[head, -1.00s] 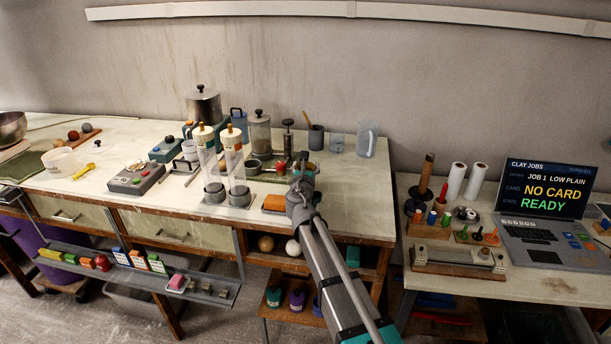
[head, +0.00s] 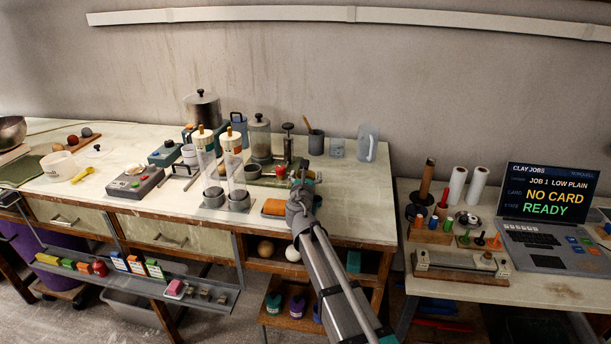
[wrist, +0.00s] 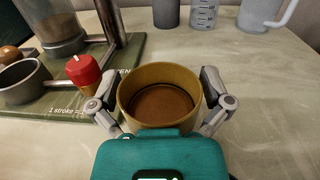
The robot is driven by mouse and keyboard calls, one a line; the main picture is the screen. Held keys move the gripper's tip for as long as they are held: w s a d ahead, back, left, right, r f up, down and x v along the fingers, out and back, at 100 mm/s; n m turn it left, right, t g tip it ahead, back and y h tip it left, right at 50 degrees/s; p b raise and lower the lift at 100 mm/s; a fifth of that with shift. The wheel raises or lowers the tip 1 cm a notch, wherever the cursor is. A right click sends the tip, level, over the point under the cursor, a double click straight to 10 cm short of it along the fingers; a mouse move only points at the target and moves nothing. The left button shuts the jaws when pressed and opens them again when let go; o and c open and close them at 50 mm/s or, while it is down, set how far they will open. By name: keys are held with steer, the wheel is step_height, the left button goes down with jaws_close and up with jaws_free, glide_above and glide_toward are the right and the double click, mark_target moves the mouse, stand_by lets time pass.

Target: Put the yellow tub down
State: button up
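The yellow tub (wrist: 160,95) is a round, mustard-coloured open tub with a brown inside. It stands upright between the two fingers of my gripper (wrist: 164,100) in the wrist view, with a finger against each side. My gripper looks shut on it. In the head view my gripper (head: 303,183) is over the right part of the long bench, and the tub is hidden behind my arm. The tub's base is hidden, so I cannot tell whether it touches the pale worktop (wrist: 255,100).
Left of the tub is a green board (wrist: 75,110) with a red-capped item (wrist: 82,72) and a grey metal cup (wrist: 20,82). Behind stand a dark pot (wrist: 166,12), a clear measuring beaker (wrist: 203,14) and a jug (wrist: 262,14). The worktop to the right is bare.

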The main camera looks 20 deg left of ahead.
steer(key=shift+r, duration=0.2)
steer(key=v, duration=1.2)
stand_by(0.4)
steer(key=shift+s+d, duration=0.1)
stand_by(0.4)
